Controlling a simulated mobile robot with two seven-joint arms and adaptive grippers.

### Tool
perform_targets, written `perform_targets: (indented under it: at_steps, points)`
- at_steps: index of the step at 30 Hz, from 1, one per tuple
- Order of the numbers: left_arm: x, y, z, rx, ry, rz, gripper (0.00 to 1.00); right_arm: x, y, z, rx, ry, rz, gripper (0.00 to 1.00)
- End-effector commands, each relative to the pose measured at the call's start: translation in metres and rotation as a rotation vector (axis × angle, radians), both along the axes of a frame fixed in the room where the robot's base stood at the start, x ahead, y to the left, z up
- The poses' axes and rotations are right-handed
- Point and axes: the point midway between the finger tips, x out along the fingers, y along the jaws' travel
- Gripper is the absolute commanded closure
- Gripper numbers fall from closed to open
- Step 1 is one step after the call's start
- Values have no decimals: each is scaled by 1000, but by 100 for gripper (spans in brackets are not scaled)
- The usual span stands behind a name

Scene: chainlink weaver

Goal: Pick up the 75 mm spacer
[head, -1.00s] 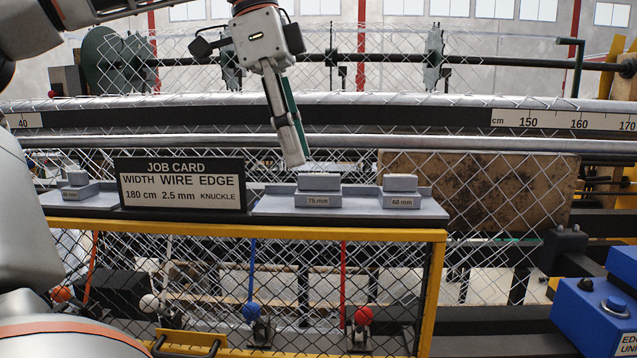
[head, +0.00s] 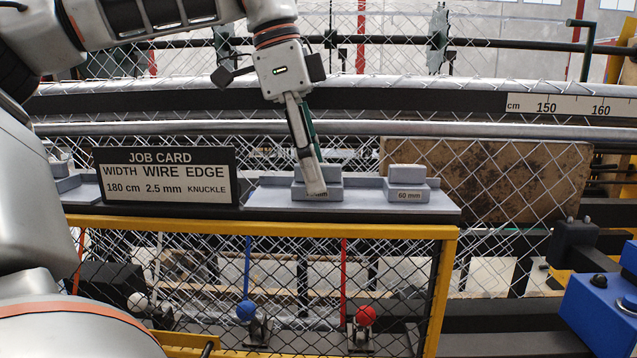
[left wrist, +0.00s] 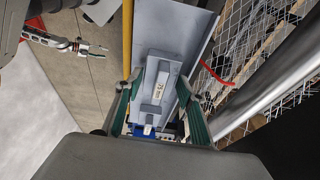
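The 75 mm spacer (head: 331,173) is a pale grey block on the labelled seat of the grey shelf, right of the job card. My left gripper (head: 313,186) points down at it in the head view, and a finger covers part of the block and its label. In the left wrist view the spacer (left wrist: 158,82) lies between the two green-backed fingers (left wrist: 156,108). They are apart, with room showing beside the block. I cannot tell whether either finger touches it.
The 60 mm spacer (head: 407,172) sits to the right on the same shelf (head: 270,198). The job card (head: 167,176) stands to the left. A yellow-framed mesh guard (head: 440,290) is below in front, and a blue box (head: 605,305) is at the lower right.

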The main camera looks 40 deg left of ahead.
Motion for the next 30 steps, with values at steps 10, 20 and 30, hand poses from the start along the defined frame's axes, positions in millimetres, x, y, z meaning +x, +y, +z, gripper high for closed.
perform_targets:
  at_steps: [10, 20, 30]
  points:
    - [2, -2, -10, 1, -2, 0, 61, -1, -3, -4, -3, 8, -4, 60]
    - [2, -2, -9, 0, -3, 1, 96, -1, -2, -4, -3, 7, -5, 60]
    - [2, -2, 6, 1, -3, 2, 96, -1, -2, -3, -3, 6, -5, 60]
